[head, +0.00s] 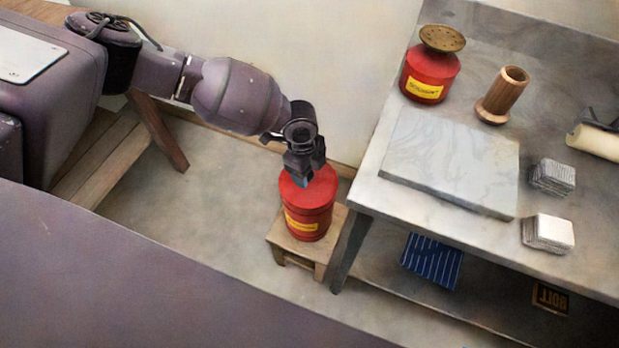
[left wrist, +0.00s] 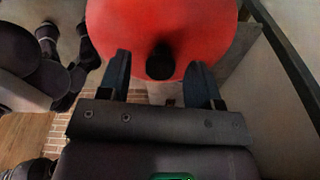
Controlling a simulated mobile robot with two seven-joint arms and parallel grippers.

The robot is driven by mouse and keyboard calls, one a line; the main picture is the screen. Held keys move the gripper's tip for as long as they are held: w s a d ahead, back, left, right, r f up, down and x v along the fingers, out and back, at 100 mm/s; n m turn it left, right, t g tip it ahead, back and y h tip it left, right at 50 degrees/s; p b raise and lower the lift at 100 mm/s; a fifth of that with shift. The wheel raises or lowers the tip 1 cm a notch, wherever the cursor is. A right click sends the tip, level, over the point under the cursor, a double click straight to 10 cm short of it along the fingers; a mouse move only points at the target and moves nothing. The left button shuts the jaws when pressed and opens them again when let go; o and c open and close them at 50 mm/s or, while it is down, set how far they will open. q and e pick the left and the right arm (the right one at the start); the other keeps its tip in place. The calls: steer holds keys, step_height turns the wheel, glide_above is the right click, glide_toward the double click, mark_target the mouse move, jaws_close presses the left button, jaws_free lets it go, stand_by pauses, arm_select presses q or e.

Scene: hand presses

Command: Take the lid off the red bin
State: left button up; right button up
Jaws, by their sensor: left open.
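The red bin (head: 307,221) stands upright on a small wooden stool beside the metal table and has a yellow label. Its red lid (head: 318,183) is on top, partly hidden by my left gripper in the head view. In the left wrist view the lid (left wrist: 115,25) fills the upper middle, with a dark round knob (left wrist: 160,62) on it. My left gripper (head: 304,178) is right above the lid. In the left wrist view my left gripper (left wrist: 160,68) is open, its fingers on either side of the knob with gaps. My right gripper is not in view.
The wooden stool (head: 278,238) stands close to the metal table's leg (head: 350,250). On the table are a red can with a brass top (head: 430,75), a wooden cup (head: 502,95), a grey slab (head: 450,160) and two small stacks. A striped cloth (head: 432,260) lies on the lower shelf.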

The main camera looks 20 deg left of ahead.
arm_select(q)
steer(key=shift+f, duration=0.55)
steer(key=shift+r, duration=0.1)
steer(key=shift+c, duration=0.2)
steer(key=c, duration=1)
